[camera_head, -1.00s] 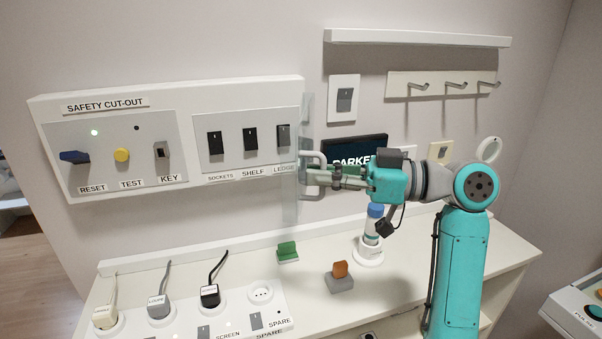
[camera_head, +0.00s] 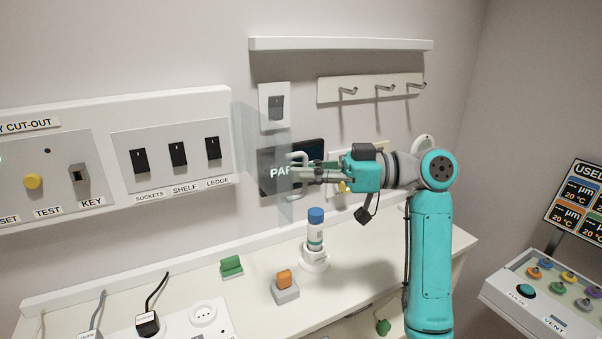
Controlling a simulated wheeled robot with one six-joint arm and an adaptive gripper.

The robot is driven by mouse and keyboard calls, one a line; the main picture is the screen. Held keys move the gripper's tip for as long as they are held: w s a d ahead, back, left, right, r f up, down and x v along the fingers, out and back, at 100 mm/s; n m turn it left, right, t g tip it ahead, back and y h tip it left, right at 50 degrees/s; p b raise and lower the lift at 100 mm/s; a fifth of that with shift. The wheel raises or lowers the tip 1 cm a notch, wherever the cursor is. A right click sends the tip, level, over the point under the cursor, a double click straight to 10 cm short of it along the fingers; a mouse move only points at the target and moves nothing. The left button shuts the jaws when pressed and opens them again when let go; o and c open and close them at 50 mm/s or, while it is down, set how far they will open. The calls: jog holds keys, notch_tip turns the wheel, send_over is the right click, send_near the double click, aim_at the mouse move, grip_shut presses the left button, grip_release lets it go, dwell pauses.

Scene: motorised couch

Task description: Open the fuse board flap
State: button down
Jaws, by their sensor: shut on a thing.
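The white fuse board (camera_head: 222,105) hangs on the wall at left. Its black switches (camera_head: 178,154), labelled SOCKETS, SHELF and LEDGE, show uncovered. The clear flap (camera_head: 262,150) stands out from the board's right end, swung well open to the right. Its pale bar handle (camera_head: 297,155) is at the flap's right edge. My gripper (camera_head: 300,172) is shut on the handle, reaching in from the right. The fingers hide part of the handle, so the exact contact is hard to see.
Behind the flap are a dark screen (camera_head: 313,150) and a wall switch (camera_head: 275,106). Hooks (camera_head: 385,88) and a shelf (camera_head: 340,44) are above.

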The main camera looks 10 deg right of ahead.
jog(key=c, duration=1.2)
grip_release()
jog(key=shift+c, duration=0.2)
jog(key=s+d, duration=0.2)
jog(key=d, duration=1)
